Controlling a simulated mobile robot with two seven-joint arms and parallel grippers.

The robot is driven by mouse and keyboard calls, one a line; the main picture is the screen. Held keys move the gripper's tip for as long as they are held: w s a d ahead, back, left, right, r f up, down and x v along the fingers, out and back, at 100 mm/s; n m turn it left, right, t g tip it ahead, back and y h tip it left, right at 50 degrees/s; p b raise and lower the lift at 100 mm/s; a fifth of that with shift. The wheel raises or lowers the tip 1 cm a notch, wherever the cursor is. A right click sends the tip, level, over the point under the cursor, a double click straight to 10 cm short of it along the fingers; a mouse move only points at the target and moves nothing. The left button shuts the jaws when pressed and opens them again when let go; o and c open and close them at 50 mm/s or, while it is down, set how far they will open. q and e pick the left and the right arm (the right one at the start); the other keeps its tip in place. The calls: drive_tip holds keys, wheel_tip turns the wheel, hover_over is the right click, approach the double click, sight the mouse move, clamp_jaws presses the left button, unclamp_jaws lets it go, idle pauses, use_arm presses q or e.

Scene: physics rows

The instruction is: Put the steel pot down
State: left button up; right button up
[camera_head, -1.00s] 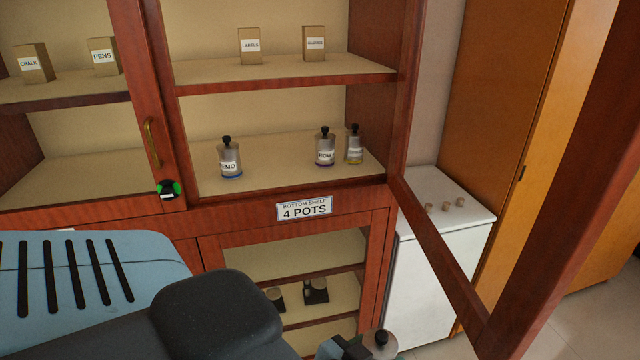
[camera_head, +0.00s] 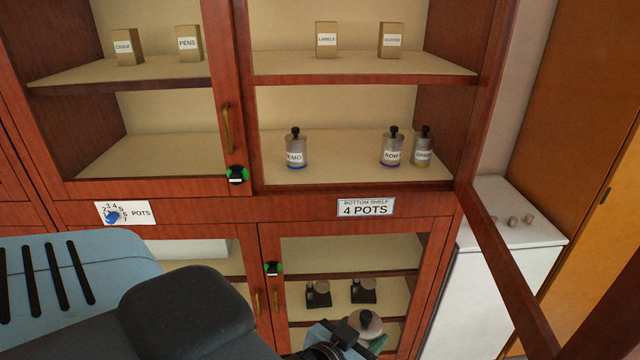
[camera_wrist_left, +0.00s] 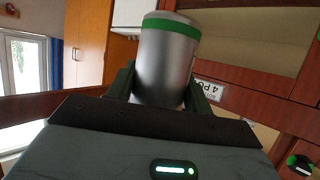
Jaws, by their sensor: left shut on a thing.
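The steel pot (camera_wrist_left: 165,62), a grey cylinder with a green band, is clamped between the fingers of my left gripper (camera_wrist_left: 160,90) in the left wrist view. In the head view the pot (camera_head: 366,322), with a dark knob on top, is held by my left gripper (camera_head: 350,340) low in the picture, in front of the cabinet's lower doors. The bottom shelf (camera_head: 335,176) of the upper cabinet carries three similar pots: one with a blue band (camera_head: 296,150), one with a purple band (camera_head: 391,150) and one with a yellow band (camera_head: 422,152). My right gripper is not in view.
A "4 POTS" sign (camera_head: 366,207) is on the rail below that shelf. Bare shelf lies between the blue-banded and purple-banded pots. An open glazed door (camera_head: 510,280) stands at the right, beside a white cabinet (camera_head: 500,270). Labelled boxes (camera_head: 327,40) stand on the shelf above.

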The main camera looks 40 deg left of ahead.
use_arm(q)
drive_tip(key=w+a+r+n+y, duration=0.3)
drive_tip(key=w+a, duration=0.4)
drive_tip(key=w, duration=0.2)
drive_tip(key=w+a+r+n+g+y+p, duration=0.1)
drive_tip(key=w+a+r+n+g+y, duration=0.2)
drive_tip(key=a+r, duration=0.4)
drive_tip(key=w+a+r+n+g+y+p, duration=0.1)
drive_tip(key=w+a+r+n+g+y, duration=0.3)
drive_tip(key=w+a+r, duration=0.4)
wheel_tip(320, 180, up, 3)
drive_tip(key=shift+a+r+n+y, duration=0.25)
drive_tip(key=shift+n+y, duration=0.35)
drive_tip(key=shift+n, duration=0.3)
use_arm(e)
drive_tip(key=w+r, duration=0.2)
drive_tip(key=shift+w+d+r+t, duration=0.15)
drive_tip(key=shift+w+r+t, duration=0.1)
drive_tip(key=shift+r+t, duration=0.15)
use_arm(q)
drive_tip(key=shift+w, duration=0.1)
